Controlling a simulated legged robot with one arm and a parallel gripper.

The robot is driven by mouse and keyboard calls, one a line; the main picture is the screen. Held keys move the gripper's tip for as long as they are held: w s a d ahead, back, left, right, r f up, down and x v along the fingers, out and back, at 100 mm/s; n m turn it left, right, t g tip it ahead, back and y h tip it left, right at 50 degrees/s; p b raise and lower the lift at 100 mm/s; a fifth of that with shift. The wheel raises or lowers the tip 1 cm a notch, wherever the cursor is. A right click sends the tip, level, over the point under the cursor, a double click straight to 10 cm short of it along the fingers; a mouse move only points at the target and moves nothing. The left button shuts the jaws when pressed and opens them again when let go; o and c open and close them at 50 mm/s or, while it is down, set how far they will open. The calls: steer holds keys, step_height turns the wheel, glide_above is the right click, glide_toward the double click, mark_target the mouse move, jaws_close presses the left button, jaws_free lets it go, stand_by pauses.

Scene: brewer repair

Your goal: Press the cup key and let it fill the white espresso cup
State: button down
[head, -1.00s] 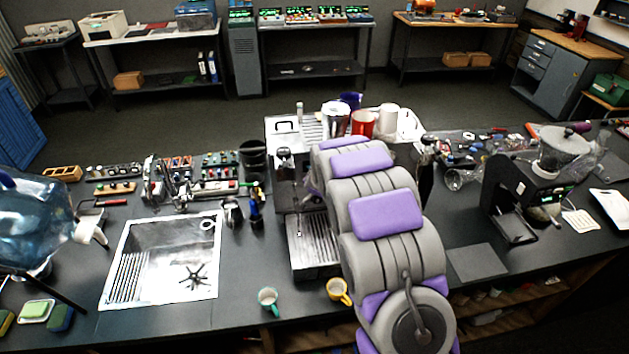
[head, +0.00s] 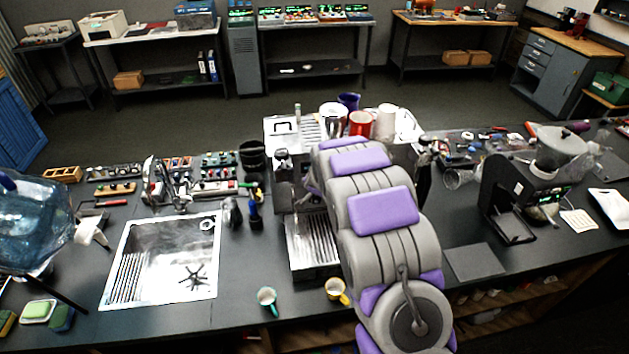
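The espresso machine (head: 283,163) stands on the counter in the middle of the head view, and my grey and purple arm covers much of its front and right side. Its drip tray (head: 312,243) shows to the left of my arm. The cup key cannot be made out. A white cup (head: 385,122) stands on top of the machine beside a red cup (head: 360,123); I cannot tell if it is the espresso cup. My gripper is hidden behind my own arm, near the machine's front.
A sink (head: 165,255) lies left. A grinder (head: 520,195) stands right, with a flat dark mat (head: 475,262) before it.

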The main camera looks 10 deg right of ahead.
steer(key=shift+w+d, duration=0.15)
steer(key=shift+d, duration=0.1)
steer(key=shift+a, duration=0.2)
stand_by(0.3)
steer(key=shift+s+a+b, duration=0.2)
steer(key=shift+s+b, duration=0.05)
steer(key=shift+s, duration=0.2)
steer(key=shift+s+a+b, duration=0.2)
steer(key=shift+s+b, duration=0.05)
steer(key=shift+s, duration=0.2)
steer(key=shift+s, duration=0.1)
steer(key=s+b, duration=0.3)
steer(key=s, duration=0.1)
steer(key=shift+s+b, duration=0.35)
steer(key=shift+b, duration=0.05)
